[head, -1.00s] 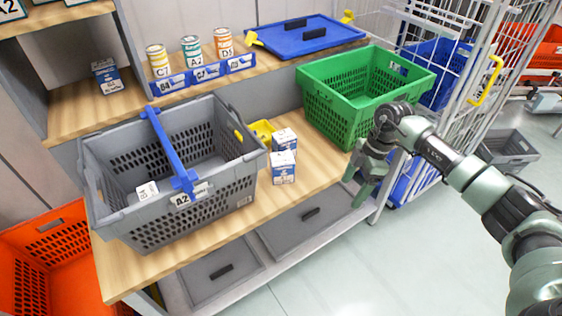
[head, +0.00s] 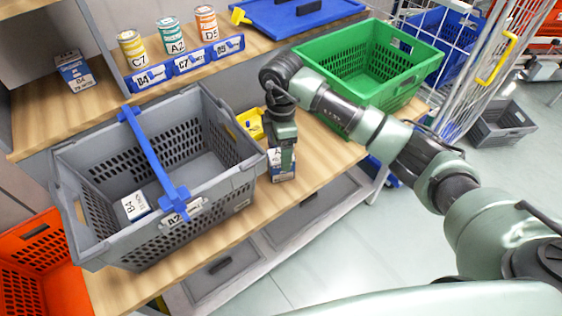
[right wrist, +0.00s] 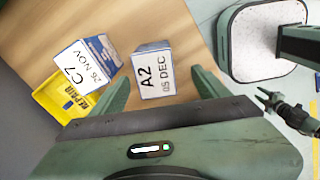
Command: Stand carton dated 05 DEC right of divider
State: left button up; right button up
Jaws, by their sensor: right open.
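The carton dated 05 DEC (right wrist: 153,76), marked A2, stands on the wooden bench between the open fingers of my right gripper (right wrist: 161,77). In the head view that gripper (head: 282,148) points down over the carton (head: 282,170) and hides its upper part. The grey basket (head: 205,222) with an A2 label stands to the left. A blue bar (head: 150,163) runs across it from back to front. A white carton marked B4 (head: 134,206) lies in the basket, left of the bar. The basket floor right of the bar looks empty.
A carton dated 26 NOV (right wrist: 88,63), marked C7, stands close left of the 05 DEC carton, by a yellow bin (right wrist: 58,97). A green crate (head: 345,68) stands at the right. Cans and a blue label rail (head: 190,65) line the shelf behind.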

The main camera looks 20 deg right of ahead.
jog(key=f, duration=0.4)
jog(key=shift+w+f+p, duration=0.2)
jog(key=shift+w+p, duration=0.1)
jog(key=shift+w, duration=0.1)
grip_shut()
